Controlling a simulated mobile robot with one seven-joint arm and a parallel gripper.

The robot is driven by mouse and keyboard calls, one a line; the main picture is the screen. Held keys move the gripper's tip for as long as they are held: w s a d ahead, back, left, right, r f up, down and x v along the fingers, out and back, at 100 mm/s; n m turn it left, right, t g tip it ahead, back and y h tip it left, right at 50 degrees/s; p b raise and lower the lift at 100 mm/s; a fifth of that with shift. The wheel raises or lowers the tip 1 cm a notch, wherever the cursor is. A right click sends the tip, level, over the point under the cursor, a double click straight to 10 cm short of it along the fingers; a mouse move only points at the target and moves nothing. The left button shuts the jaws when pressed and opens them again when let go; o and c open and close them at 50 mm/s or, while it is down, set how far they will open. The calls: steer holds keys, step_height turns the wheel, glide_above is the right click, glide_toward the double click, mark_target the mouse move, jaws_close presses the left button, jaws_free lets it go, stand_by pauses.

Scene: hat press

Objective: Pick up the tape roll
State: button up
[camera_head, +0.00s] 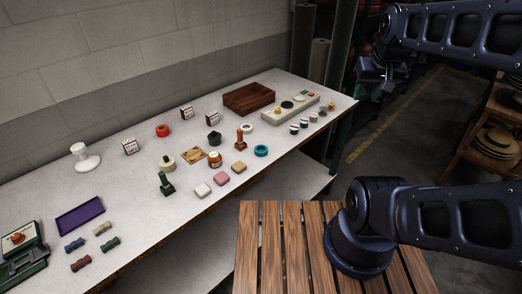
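Several ring-shaped rolls lie on the long white table, and I cannot tell for certain which is the tape roll. A teal ring (261,151) lies flat near the table's front edge. A small white ring (247,128) lies behind the teal one. My gripper (371,76) hangs dark and small at the upper right, beyond the table's right end and well apart from all the rings. Its fingers are too dark to tell whether they are open.
The white table (130,200) also bears a brown wooden box (249,98), a pale panel (290,108), stamps, soap-like blocks, a jar (215,159) and a purple tray (80,215). A slatted wooden surface (296,250) lies in front. A block wall stands behind.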

steer(key=o, duration=0.9)
steer(key=shift+w+a, duration=0.1)
steer(key=n+g, duration=0.5)
steer(key=n, duration=1.2)
glide_above(261, 148)
step_height(261, 148, down, 24)
steer(key=shift+f, duration=5.45)
